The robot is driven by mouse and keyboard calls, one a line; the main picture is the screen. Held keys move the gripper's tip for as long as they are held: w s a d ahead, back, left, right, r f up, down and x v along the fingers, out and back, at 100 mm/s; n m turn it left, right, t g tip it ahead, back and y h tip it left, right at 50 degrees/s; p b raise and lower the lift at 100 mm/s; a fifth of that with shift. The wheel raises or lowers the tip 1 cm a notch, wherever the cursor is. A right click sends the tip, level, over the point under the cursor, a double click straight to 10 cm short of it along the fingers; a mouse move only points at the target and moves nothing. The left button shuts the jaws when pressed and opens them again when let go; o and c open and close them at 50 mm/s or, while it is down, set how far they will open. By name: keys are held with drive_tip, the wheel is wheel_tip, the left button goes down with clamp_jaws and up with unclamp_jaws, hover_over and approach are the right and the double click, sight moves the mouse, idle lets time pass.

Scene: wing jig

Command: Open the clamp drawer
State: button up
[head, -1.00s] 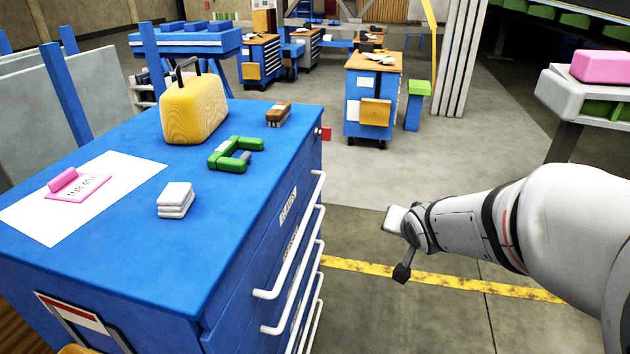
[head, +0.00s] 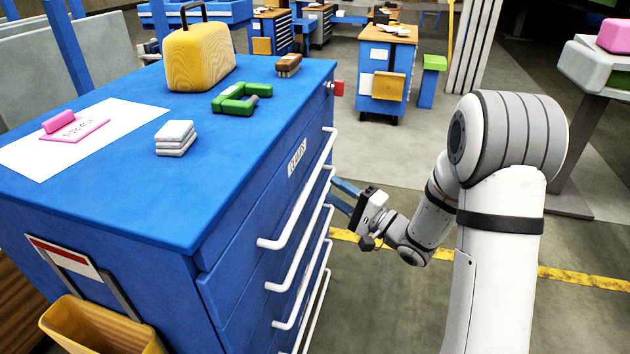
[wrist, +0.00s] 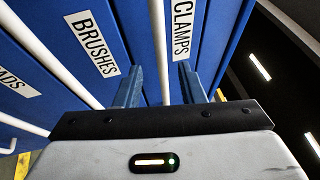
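The blue cabinet's top drawer front (head: 262,197) appears flush and shut, with a white bar handle (head: 300,194). In the wrist view the CLAMPS label (wrist: 183,27) is right of a white handle bar (wrist: 158,40), and the BRUSHES label (wrist: 91,43) is left of it. My gripper (head: 340,192) is at the far part of the drawer front, pointing at the handles. In the wrist view its blue-grey fingers are apart, one on each side of that bar. I cannot tell whether they touch it or how deep they reach.
On the cabinet top (head: 215,195) are a yellow case (head: 200,57), a green clamp (head: 237,98), a brush (head: 288,66), white pads (head: 175,137) and a pink block on paper. Other handles run below. A yellow bin (head: 95,330) hangs at the near side. Floor right of the cabinet is clear.

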sight(314, 174)
drive_tip(key=x, duration=0.7)
drive_tip(key=shift+w+a+r, duration=0.1)
drive_tip(key=shift+a, duration=0.15)
drive_tip(key=shift+c, duration=0.6)
clamp_jaws()
